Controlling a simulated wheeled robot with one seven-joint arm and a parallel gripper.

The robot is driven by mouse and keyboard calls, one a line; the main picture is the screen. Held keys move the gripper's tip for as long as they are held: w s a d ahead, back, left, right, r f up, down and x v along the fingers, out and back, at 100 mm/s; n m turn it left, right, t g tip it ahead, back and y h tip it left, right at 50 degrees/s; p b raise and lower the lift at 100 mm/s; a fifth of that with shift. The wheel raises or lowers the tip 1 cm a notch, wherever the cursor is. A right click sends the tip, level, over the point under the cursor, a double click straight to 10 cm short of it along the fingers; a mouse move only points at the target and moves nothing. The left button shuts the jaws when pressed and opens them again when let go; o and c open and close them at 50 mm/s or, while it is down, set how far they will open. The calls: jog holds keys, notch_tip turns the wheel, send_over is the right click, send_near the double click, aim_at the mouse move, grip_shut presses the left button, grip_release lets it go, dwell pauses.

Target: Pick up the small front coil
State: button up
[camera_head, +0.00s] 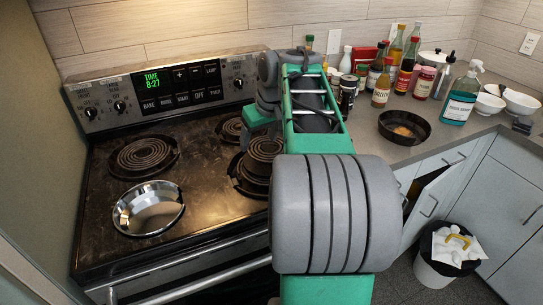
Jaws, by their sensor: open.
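A dark coil (262,163) sits at the right front of the stovetop, partly hidden by my arm. It looks raised, with dark rings below it; I cannot tell whether it is one coil or two stacked. My gripper (260,134) points down just above this coil. It is open and small in view, and I cannot tell whether its fingers touch the coil. The left front burner place holds a shiny round metal pan or bowl (148,210) with no coil showing in it.
Other coils are at the back left (143,155) and back middle (230,128). The control panel (180,88) rises behind. On the right counter are several bottles (410,65), a black pan (404,127) and a soap bottle (461,98). A bin (430,265) stands on the floor.

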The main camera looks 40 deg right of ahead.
aim_at(256, 153)
jog(key=x, duration=0.5)
jog(key=shift+f, duration=0.3)
grip_shut()
dwell(0.4)
